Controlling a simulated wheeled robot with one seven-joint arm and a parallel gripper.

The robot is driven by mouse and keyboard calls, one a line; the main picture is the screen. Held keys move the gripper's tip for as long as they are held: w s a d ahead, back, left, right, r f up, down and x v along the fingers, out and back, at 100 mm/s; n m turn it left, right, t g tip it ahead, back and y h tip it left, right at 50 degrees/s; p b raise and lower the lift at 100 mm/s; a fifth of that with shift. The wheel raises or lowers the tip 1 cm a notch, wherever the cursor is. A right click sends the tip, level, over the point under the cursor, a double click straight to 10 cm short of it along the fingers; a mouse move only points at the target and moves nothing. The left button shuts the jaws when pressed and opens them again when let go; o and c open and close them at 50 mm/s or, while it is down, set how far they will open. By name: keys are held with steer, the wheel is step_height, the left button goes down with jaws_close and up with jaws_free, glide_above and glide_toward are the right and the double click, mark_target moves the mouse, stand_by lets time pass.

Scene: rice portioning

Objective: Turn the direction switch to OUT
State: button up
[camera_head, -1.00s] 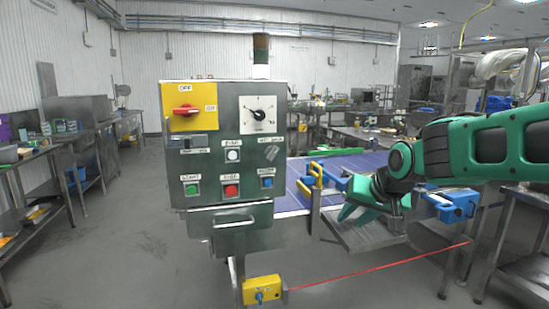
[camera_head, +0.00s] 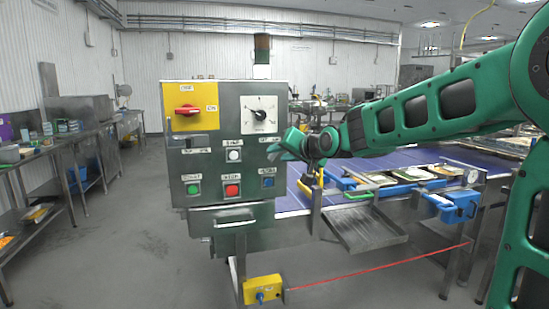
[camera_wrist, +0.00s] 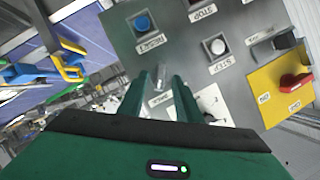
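The control panel (camera_head: 215,205) faces me with its switches and buttons. A small grey lever switch (camera_wrist: 162,76) under the dial is mostly hidden behind my gripper in the head view. In the wrist view it shows between and just beyond the fingertips; contact cannot be told. Its label (camera_wrist: 158,99) is too blurred to read. My gripper (camera_head: 274,151) is at the panel's right side, and its two green fingers are apart in the wrist view (camera_wrist: 160,82). A black switch (camera_head: 187,139) sits at the panel's left under the yellow plate.
The red rotary switch (camera_head: 186,110), dial (camera_head: 259,114), white button (camera_head: 233,155), green button (camera_head: 193,189), red button (camera_head: 232,190) and blue button (camera_head: 268,182) are close by. A blue conveyor (camera_head: 400,158) with yellow handles and a metal tray (camera_head: 366,230) stand right of the panel.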

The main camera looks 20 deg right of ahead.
mark_target(274, 155)
steer(key=shift+x, duration=1.55)
jaws_close()
steer(key=n+h, duration=0.1)
steer(key=n, duration=0.1)
steer(key=n+h, duration=0.2)
steer(key=shift+a+n+g, duration=0.15)
steer(key=shift+n+g, duration=0.15)
steer(key=n+h, duration=0.2)
steer(key=n, duration=0.1)
steer(key=shift+a+f, duration=0.1)
steer(key=shift+n+h, duration=0.7)
steer(key=shift+n, duration=0.2)
